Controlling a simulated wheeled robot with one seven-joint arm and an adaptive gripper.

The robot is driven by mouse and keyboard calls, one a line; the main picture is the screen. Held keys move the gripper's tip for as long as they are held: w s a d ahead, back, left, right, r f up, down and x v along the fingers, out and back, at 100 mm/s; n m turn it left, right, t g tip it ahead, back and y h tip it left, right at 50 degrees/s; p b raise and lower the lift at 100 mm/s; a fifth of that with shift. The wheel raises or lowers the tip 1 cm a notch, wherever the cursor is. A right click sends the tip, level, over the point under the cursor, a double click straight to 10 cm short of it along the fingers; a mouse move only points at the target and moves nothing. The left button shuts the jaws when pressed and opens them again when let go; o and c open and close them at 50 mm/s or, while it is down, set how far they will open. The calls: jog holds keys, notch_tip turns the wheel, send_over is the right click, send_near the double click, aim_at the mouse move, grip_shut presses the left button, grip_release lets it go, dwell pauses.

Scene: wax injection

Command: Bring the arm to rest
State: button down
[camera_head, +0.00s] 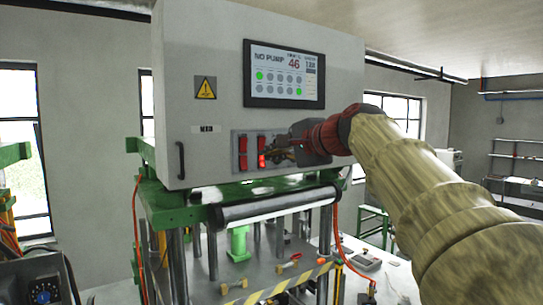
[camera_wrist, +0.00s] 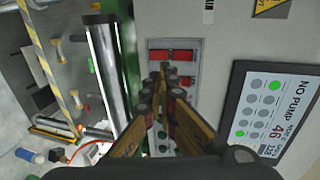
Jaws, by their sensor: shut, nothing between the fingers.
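My arm reaches in from the right in the head view, and my gripper (camera_head: 283,147) is in front of the small switch panel (camera_head: 243,137) of the grey control box. In the wrist view my gripper (camera_wrist: 165,78) is shut and empty, its fingertips close to the panel (camera_wrist: 158,44). A red switch (camera_wrist: 172,56) shows just beyond the tips. I cannot tell whether the tips touch the panel. In the head view red switches (camera_head: 243,153) show left of the fingers, and one lower light (camera_head: 262,161) glows red.
The grey control box (camera_head: 205,55) carries a screen (camera_head: 284,75) reading "NO PUMP" and 46. Below it are a roller (camera_head: 270,208), the green press frame (camera_head: 180,205) and the machine bed (camera_head: 235,285). Shelves (camera_head: 515,160) stand at far right.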

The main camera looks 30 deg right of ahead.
jog(key=shift+w, duration=0.15)
jog(key=s+f+n+g+h+b, duration=0.1)
jog(key=s+f+n+g, duration=0.15)
jog(key=f, duration=0.85)
jog(key=s+f+n+g+b, duration=0.15)
jog(key=f+n, duration=0.25)
jog(key=f, duration=0.7)
jog(key=s+a+f+n+g+b, duration=0.1)
jog(key=s+a+f+n+b, duration=0.2)
jog(key=f, duration=1.1)
jog(key=s+a+f+n+g+b, duration=0.2)
jog(key=s+a+f+n+b, duration=0.2)
jog(key=s+a+f+b, duration=0.4)
jog(key=s+a+f+n+g+b, duration=0.2)
jog(key=s+a+f+n+b, duration=0.2)
jog(key=s+f, duration=0.9)
jog(key=a+f+b, duration=0.2)
jog(key=a+f, duration=0.1)
jog(key=f, duration=0.5)
jog(key=shift+s+f+b, duration=0.15)
jog(key=shift+f+b, duration=0.15)
